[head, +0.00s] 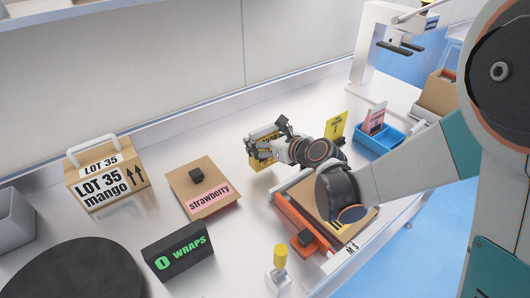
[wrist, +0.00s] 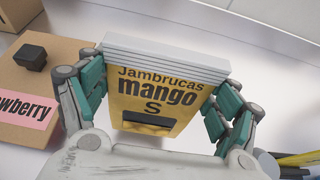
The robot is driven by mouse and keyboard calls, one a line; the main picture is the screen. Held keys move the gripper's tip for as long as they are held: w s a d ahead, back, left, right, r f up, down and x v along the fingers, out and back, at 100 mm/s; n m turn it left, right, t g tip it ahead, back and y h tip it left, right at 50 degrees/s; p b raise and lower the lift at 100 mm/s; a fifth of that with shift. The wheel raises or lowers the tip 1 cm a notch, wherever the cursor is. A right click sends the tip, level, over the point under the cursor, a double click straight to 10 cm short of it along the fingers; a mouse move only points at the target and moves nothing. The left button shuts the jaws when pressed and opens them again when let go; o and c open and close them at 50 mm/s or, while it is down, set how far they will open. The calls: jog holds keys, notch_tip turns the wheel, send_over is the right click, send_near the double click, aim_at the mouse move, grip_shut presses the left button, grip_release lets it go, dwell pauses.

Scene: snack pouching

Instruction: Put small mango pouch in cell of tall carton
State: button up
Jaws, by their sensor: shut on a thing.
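My gripper (head: 270,144) is shut on the small mango pouch (head: 262,160), to the right of the strawberry carton, over the middle of the white table. In the wrist view the yellow pouch (wrist: 155,92) reads "Jambrucas mango S", has a grey ribbed band at its top and a dark slot low on its face. The teal-padded fingers grip it from both sides. I cannot tell whether the pouch touches the table. A carton marked "LOT 35 mango" (head: 105,185), with a white handle, stands at the left. I see no open cells in it and cannot tell whether it is the tall carton.
A flat strawberry carton (head: 203,182) with a black knob lies left of my gripper. A dark WRAPS box (head: 178,249) and black round disc (head: 85,275) are in front. An orange frame (head: 291,222) lies under my arm. A blue tray (head: 372,142) stands behind right.

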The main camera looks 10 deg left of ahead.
jog(key=shift+f+b, duration=1.1)
jog(key=shift+f, duration=0.8)
jog(key=shift+f, duration=0.2)
jog(key=o, duration=0.9)
jog(key=shift+c, duration=0.2)
jog(key=shift+r, duration=0.1)
jog(key=shift+r, duration=0.1)
